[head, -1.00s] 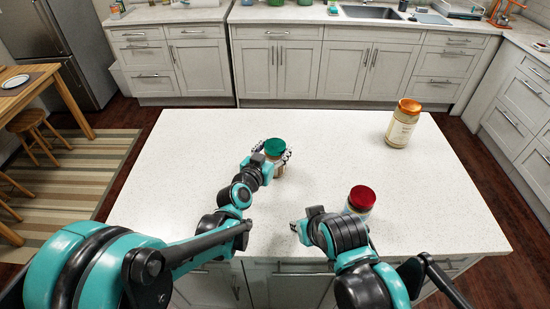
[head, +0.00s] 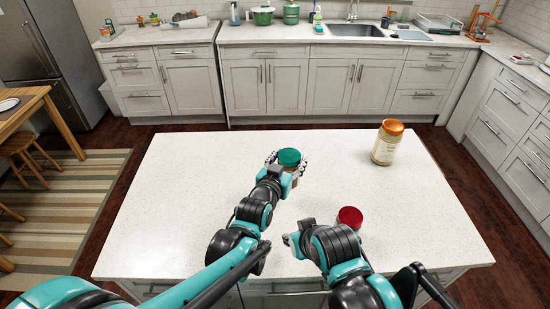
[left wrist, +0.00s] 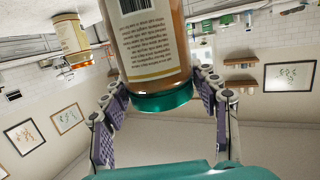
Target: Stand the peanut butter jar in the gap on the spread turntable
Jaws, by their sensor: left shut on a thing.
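A jar with a green lid and brownish contents (head: 289,158) is in my left gripper (head: 286,170), over the middle of the white island. I cannot read its name. In the left wrist view the jar's label (left wrist: 145,45) and its green lid (left wrist: 162,101) show between the fingers of my left gripper (left wrist: 160,88), which is shut on it. Whether its base touches the island is hidden. My right gripper (head: 289,240) is low over the island's front, left of a red-lidded jar (head: 349,216); its fingers are too small to judge. I see no turntable.
An orange-lidded jar (head: 386,146) stands at the island's back right; it also shows in the left wrist view (left wrist: 72,38). The island top (head: 200,190) is clear on the left. Beyond a floor gap, the back counter (head: 235,33) holds pots, a sink and other items.

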